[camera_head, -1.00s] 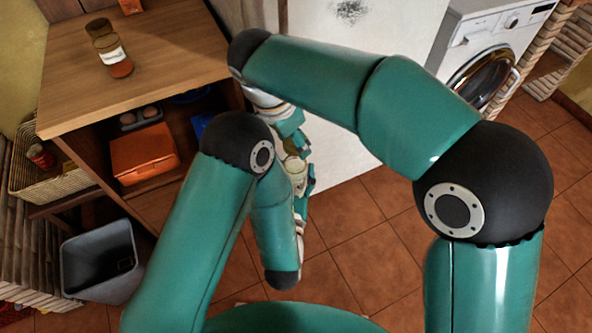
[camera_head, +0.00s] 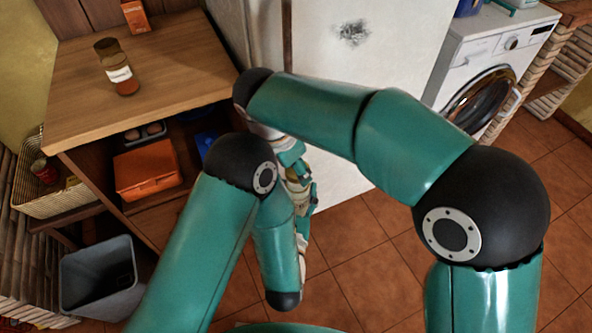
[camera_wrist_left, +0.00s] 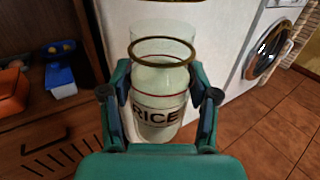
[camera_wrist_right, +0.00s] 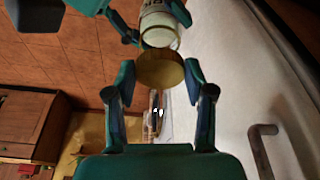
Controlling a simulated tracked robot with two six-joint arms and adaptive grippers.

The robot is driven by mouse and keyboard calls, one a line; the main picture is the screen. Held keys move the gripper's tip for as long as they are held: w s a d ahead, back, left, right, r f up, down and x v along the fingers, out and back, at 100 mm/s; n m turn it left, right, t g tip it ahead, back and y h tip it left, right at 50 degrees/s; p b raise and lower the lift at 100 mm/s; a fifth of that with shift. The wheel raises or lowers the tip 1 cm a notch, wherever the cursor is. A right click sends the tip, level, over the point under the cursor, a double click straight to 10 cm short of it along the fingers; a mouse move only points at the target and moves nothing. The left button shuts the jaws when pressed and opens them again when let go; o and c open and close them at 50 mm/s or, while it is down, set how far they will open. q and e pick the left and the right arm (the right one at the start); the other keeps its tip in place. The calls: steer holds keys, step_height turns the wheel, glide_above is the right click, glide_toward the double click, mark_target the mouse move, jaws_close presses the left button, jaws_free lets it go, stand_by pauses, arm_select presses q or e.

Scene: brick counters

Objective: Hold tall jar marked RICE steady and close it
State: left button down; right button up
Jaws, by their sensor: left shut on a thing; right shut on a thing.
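The tall jar marked RICE (camera_wrist_left: 158,100) is glass with pale contents and red lines around it. My left gripper (camera_wrist_left: 160,108) is shut on its body in the left wrist view. A brownish ring circles the jar's upper part, with clear glass above. In the right wrist view, my right gripper (camera_wrist_right: 160,92) is shut on a round gold lid (camera_wrist_right: 160,68). The jar (camera_wrist_right: 158,28) is right beyond the lid there; I cannot tell whether they touch. In the head view, my left gripper (camera_head: 300,195) is below my right gripper (camera_head: 290,155), and the jar is mostly hidden.
A wooden counter (camera_head: 75,95) on the left bears an amber jar (camera_head: 117,70) and an orange box (camera_head: 136,15). An orange container (camera_head: 147,170) sits on the shelf below. A white fridge (camera_head: 370,60) stands close behind my grippers. A grey bin (camera_head: 100,278) is on the floor.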

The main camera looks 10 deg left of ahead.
mark_target(297, 194)
steer(key=shift+f, duration=0.1)
steer(key=shift+f, duration=0.85)
steer(key=shift+f, duration=0.55)
